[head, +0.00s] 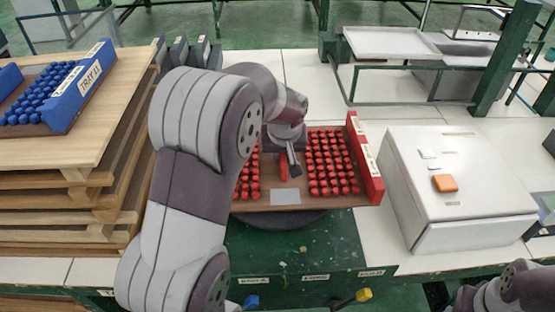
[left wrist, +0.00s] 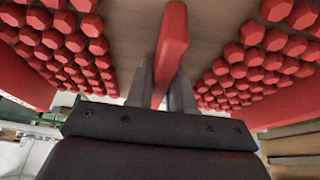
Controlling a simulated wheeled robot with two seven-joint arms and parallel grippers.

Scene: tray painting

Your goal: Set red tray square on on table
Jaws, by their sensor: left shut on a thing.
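The red tray (head: 365,160) has a wooden base, a red side wall with a white label, and rows of red knobs on both sides of a bare middle strip. It lies over a dark round disc (head: 280,221) on the green-fronted table, its front edge slightly slanted in the head view. My left gripper (head: 287,168) is over the middle of the tray, shut on an upright red handle (head: 283,172). In the left wrist view the red handle (left wrist: 172,45) stands between the two fingers (left wrist: 160,95). My left arm hides the tray's left part.
A blue tray (head: 75,95) with blue knobs sits on stacked wooden boards (head: 120,105) at the left. A white box (head: 455,190) with an orange block (head: 445,183) stands close to the right. A green metal frame with metal trays (head: 390,42) is behind.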

